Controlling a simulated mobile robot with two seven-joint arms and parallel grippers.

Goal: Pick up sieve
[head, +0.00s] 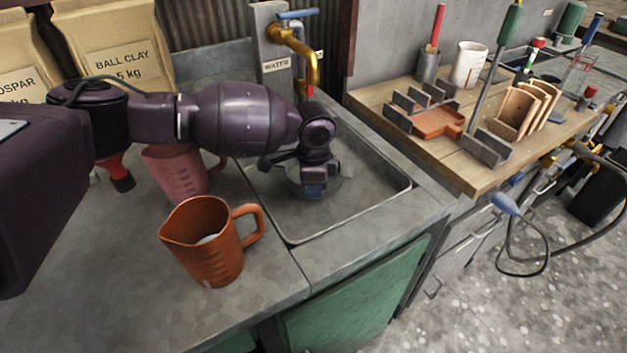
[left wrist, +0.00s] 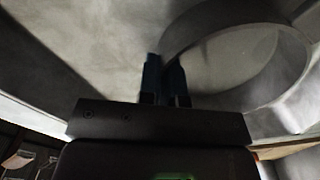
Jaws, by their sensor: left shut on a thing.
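The sieve is a grey round ring in the sink basin. In the head view its rim (head: 333,184) shows partly behind my left gripper (head: 314,190). In the left wrist view the sieve's curved wall (left wrist: 299,78) fills the upper right. My left gripper's blue fingers (left wrist: 166,78) are close together on the near left part of that wall, shut on it. The gripper points down into the sink. I cannot tell whether the sieve touches the basin floor. My right gripper is not in view.
A metal sink (head: 375,200) surrounds the sieve, with a brass tap (head: 300,45) behind. An orange jug (head: 205,245) and a pink jug (head: 178,172) stand left on the counter. Clay bags (head: 125,65) stand at the back. A wooden bench (head: 470,175) with tools lies right.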

